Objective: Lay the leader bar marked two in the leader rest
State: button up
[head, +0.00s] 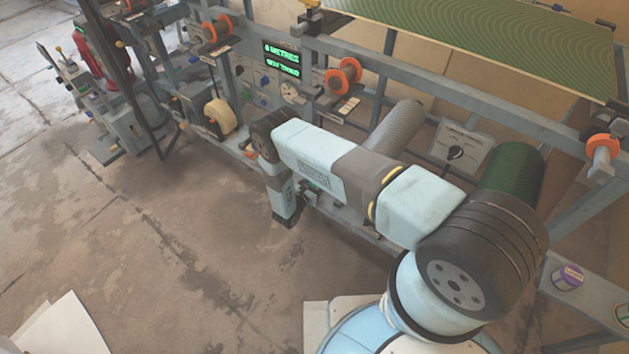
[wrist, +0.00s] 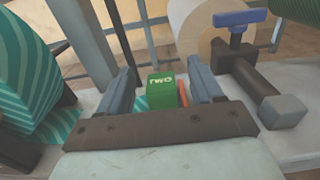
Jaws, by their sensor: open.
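A green block marked TWO (wrist: 161,95), which I take to be an end of the leader bar marked two, shows in the wrist view between my gripper's fingers. My gripper (wrist: 161,82) is open, with gaps between the block and both fingers. A narrow orange piece (wrist: 183,94) stands just right of the block. The rest of the bar is hidden. In the head view my arm reaches down beside the press frame, and I cannot make out the bar there. I cannot identify the leader rest in either view.
In the wrist view, a teal striped roll (wrist: 22,85) is close at left; a dark bar with a grey end (wrist: 268,95) and a blue T-handle (wrist: 238,20) are at right.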

jog(key=shift+s, duration=0.1)
jog(key=v, duration=1.3)
jog(key=shift+s+a, duration=0.2)
jog(key=shift+a, duration=0.05)
jog(key=shift+f, duration=0.1)
